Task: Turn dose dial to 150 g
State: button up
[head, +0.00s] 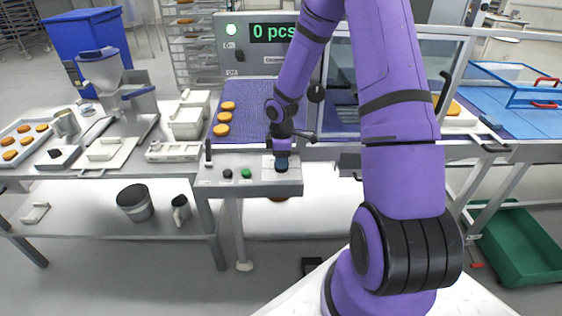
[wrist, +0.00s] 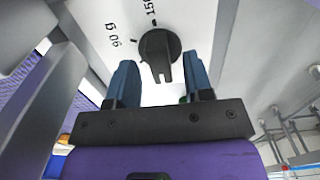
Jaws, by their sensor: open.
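The dose dial (wrist: 158,50) is a black round knob with a raised grip bar, on a white plate (wrist: 105,15). In the wrist view a "90 g" mark stands to its left and a partly cut-off mark beginning "15" above it. The bar's narrow end points down in that view, away from both marks. My gripper (wrist: 161,82) is open, its two blue-grey fingers apart, one to each side of the bar's lower end. No contact is visible. In the head view my gripper (head: 282,157) is at the panel front, mostly hiding the dial.
The control panel (head: 245,187) also bears a black button (head: 227,173), a green button (head: 246,173) and a lever (head: 209,152) left of my gripper. A display (head: 272,33) reads "0 pcs". Orange rounds (head: 222,130) lie on the blue belt (head: 240,97) behind.

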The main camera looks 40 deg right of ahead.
jog(key=shift+f, duration=0.75)
jog(key=shift+c, duration=0.5)
grip_shut()
